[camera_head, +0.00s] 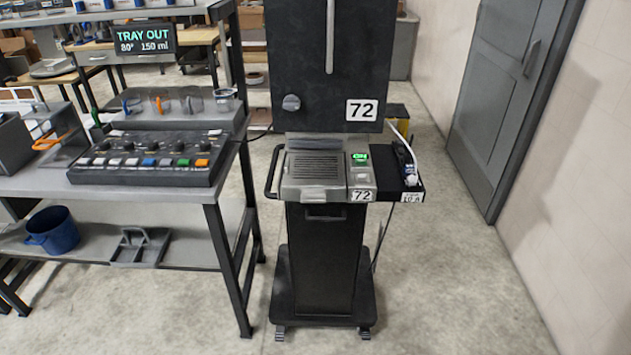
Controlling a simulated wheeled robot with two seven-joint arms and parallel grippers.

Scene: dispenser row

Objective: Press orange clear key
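The orange key (202,163) is the rightmost in the front row of keys on a dark control panel (140,178). The panel lies on the grey workbench at the left. A green key (183,162) and a blue key (149,162) are in the same row, with several pale keys to the left. Any lettering on the keys is too small to read. A display (146,38) above the panel reads "TRAY OUT 80° 150 ml". Neither of my grippers is in view.
Behind the keys stands a raised grey tray (130,115) with several cups. A black wheeled machine (328,250) labelled 72 stands right of the bench. A blue bucket (52,230) sits on the lower shelf. The floor in front and at right is clear.

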